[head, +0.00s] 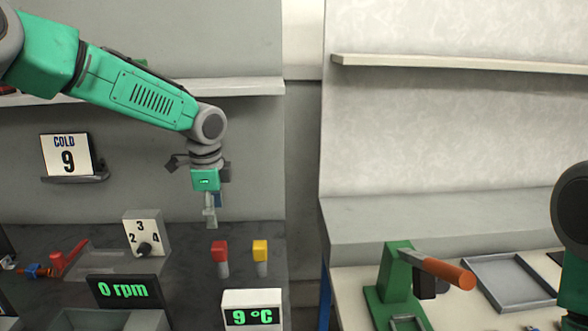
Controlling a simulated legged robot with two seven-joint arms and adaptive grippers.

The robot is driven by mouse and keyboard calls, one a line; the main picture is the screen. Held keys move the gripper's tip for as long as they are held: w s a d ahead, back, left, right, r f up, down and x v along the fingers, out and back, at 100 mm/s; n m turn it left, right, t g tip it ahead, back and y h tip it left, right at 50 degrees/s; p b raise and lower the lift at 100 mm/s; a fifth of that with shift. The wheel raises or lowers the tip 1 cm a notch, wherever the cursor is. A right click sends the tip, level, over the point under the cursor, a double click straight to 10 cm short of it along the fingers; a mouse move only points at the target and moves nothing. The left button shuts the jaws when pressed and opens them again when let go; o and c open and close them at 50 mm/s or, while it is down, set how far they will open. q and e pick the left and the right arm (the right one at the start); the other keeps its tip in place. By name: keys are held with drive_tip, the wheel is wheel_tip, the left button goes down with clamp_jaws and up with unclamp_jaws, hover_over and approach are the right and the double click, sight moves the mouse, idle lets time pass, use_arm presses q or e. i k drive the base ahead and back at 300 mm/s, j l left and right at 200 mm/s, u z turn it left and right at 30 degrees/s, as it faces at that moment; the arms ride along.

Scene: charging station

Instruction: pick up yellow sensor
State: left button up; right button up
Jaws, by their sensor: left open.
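The yellow sensor (261,251) stands upright on the dark bench top, with a yellow head on a grey stem. A similar red sensor (219,251) stands just left of it. My left gripper (210,218) points down above and a little left of the red sensor, apart from both sensors. It is open, with nothing seen between its fingers. My right gripper is not in view.
A dial box (147,232), a "0 rpm" display (124,291) and a "9 °C" display (252,309) stand around the sensors. A green press with an orange handle (445,271) and a grey tray (510,281) sit on the right bench. A gap separates the benches.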

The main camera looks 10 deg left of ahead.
sight(261, 259)
drive_tip(key=k+l, duration=0.2)
drive_tip(key=k, duration=0.3)
drive_tip(key=k+l, duration=0.15)
drive_tip(key=k, duration=0.3)
